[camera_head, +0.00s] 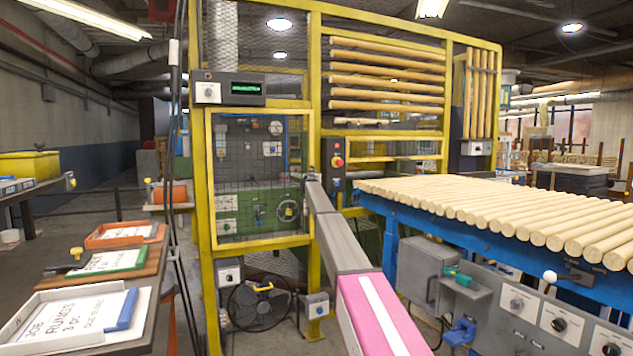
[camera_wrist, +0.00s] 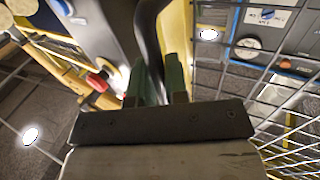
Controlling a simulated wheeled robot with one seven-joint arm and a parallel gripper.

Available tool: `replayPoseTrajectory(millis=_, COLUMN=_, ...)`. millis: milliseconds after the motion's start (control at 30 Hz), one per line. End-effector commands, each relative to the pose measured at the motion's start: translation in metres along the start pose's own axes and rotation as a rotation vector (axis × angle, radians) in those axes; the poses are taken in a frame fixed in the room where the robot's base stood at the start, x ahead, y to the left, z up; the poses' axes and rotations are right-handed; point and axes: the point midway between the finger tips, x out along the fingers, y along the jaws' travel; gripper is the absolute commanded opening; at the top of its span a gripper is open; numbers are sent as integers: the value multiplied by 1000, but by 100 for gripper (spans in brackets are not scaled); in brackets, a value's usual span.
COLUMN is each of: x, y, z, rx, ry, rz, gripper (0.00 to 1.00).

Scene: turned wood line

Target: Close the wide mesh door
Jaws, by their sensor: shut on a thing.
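The wide mesh door (camera_head: 258,243) is a yellow-framed panel of dark wire mesh in the yellow guard, in the middle of the head view. It stands nearly in line with the guard frame; I cannot tell if a gap is left at its right edge. My gripper (camera_head: 313,178) is at that right edge, at about mid height. In the wrist view its green-padded fingers (camera_wrist: 159,85) are shut on a dark curved bar, the door handle (camera_wrist: 150,35). A yellow upright (camera_wrist: 177,45) runs right beside it. Mesh fills the right side there.
A control box with a red button (camera_head: 337,160) is just right of my gripper. The blue conveyor (camera_head: 387,215) with wooden rods stands to the right. A table with lettered trays (camera_head: 120,258) is at the left. A fan (camera_head: 258,305) is low behind lower mesh.

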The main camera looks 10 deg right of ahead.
Motion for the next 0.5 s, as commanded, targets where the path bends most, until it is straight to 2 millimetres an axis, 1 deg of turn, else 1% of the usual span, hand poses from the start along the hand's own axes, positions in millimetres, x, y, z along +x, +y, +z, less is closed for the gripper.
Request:
replayPoseTrajectory(millis=33, x=13, y=-1, z=0, rx=7, ry=-4, rz=7, gripper=0)
replayPoseTrajectory(millis=200, x=28, y=-9, z=1, rx=8, ry=-4, rz=9, gripper=0)
replayPoseTrajectory(millis=500, x=36, y=-14, z=0, rx=10, ry=-3, rz=5, gripper=0)
